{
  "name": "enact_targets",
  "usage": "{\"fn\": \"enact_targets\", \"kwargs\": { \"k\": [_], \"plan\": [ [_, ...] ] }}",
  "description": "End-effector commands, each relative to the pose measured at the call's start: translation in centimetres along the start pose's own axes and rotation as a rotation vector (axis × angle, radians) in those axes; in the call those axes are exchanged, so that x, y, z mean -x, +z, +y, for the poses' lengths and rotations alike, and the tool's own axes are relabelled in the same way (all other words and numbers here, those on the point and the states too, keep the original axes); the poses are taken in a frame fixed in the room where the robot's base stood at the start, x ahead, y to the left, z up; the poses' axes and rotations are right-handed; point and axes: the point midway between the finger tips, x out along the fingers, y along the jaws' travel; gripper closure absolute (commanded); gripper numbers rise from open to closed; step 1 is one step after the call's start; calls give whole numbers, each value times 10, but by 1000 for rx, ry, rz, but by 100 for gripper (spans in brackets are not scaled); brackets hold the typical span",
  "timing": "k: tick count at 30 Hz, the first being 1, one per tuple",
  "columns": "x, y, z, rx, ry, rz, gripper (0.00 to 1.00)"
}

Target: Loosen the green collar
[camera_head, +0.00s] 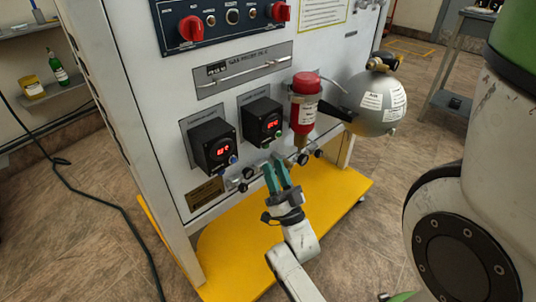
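My gripper (274,163), with two teal fingers, points up at the lower part of the panel, just below the right black display box (262,122). The fingers lie close together with a narrow gap. I cannot tell whether anything is between their tips. A small green round part (278,135) shows at the lower right of that box, above the fingertips. I cannot tell whether it is the green collar. No other collar shows clearly; the fittings behind the fingertips are partly hidden.
A left display box (213,146), a red cylinder (304,104) and a grey sphere (374,103) stick out from the white panel (164,99). Small valves (303,158) line its lower edge. A yellow base (232,245) lies below. A black cable crosses the floor at left.

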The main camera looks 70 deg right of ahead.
Motion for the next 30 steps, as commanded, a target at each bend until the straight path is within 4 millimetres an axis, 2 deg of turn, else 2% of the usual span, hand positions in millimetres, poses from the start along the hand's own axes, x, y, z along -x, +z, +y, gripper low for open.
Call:
{"fn": "enact_targets", "kwargs": {
  "k": [3, 9, 21, 30],
  "plan": [
    [-20, 0, 0, 0, -1, 4, 67],
    [-42, 0, 0, -1, 0, 1, 67],
    [-49, 0, 0, -1, 0, -1, 67],
    [-49, 0, 0, -1, 0, -1, 96]
  ]
}}
